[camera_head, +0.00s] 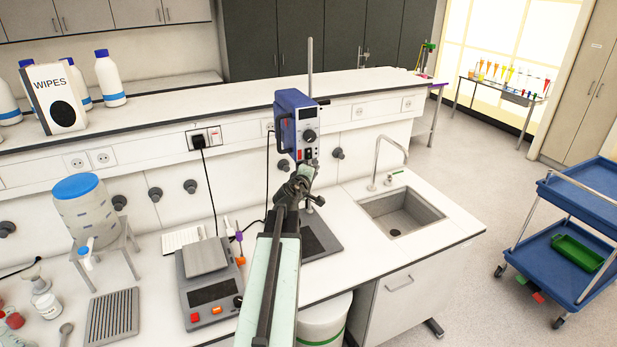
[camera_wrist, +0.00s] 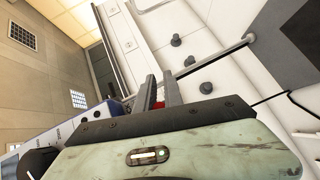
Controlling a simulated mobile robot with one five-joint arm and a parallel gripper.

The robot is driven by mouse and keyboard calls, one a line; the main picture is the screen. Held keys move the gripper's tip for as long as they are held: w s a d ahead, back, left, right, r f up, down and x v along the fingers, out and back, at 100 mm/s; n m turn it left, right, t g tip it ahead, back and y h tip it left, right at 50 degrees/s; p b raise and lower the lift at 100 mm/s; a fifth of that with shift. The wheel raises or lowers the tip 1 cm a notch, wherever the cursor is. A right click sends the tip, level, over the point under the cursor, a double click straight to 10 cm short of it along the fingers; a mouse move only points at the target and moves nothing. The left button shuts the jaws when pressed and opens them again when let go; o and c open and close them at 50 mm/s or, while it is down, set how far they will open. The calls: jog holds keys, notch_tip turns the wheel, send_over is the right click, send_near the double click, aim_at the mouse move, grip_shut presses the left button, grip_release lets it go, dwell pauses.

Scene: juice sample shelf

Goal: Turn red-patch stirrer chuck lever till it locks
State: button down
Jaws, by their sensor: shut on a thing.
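The stirrer (camera_head: 297,125) is a blue box with a light control face, a knob and a small red switch, mounted on an upright rod above a dark base plate (camera_head: 325,240). In the wrist view, the stirrer's blue body (camera_wrist: 70,125) shows at the lower left. My gripper (camera_head: 305,177) is just below the stirrer head, at its chuck. In the wrist view, my gripper (camera_wrist: 160,92) is shut on the chuck lever, whose red patch (camera_wrist: 158,104) shows between the fingers. The rest of the lever and most of the chuck are hidden by my gripper, so the lever's angle cannot be told.
A balance (camera_head: 208,285) and a blue-lidded container (camera_head: 82,210) on a stand are to the left on the bench. A sink (camera_head: 400,212) with a tap is to the right. A blue cart (camera_head: 570,245) stands on the floor at far right.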

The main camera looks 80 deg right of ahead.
jog(key=shift+w+r, duration=0.15)
jog(key=shift+w, duration=0.05)
dwell(0.4)
